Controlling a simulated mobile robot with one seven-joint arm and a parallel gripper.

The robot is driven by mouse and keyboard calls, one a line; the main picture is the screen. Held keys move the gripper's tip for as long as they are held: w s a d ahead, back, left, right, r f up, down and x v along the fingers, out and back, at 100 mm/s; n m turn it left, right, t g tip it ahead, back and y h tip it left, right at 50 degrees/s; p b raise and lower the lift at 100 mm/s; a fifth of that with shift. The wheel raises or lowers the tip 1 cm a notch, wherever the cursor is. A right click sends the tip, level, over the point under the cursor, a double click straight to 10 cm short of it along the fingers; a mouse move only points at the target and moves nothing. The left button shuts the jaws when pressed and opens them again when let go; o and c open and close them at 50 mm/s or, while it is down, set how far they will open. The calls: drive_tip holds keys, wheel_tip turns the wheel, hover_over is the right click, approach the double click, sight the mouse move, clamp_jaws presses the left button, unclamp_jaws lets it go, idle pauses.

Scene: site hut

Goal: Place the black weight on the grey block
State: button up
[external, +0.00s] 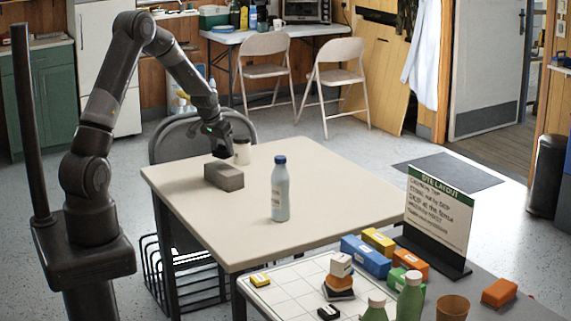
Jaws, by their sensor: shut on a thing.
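The grey block (224,178) lies on the pale table (330,185), near its left edge. My gripper (221,149) points down just above the back of the block. It is shut on a small dark thing, which I take for the black weight (222,154). The weight blends with the dark fingers, so its outline is hard to see. I cannot tell from this view whether it touches the block's top or hangs just over it.
A pale cup (242,151) stands close behind my gripper. A blue-capped bottle (280,188) stands right of the block. A front table holds a white grid board (285,291), coloured blocks, green bottles and a sign (437,215). The pale table's right half is clear.

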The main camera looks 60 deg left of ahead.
sight(220, 151)
drive_tip(key=shift+f, duration=1.95)
drive_tip(key=shift+f, duration=0.15)
drive_tip(key=o, duration=1.3)
drive_tip(key=shift+c, duration=0.2)
drive_tip(key=v, duration=1.2)
drive_tip(key=shift+r, duration=0.2)
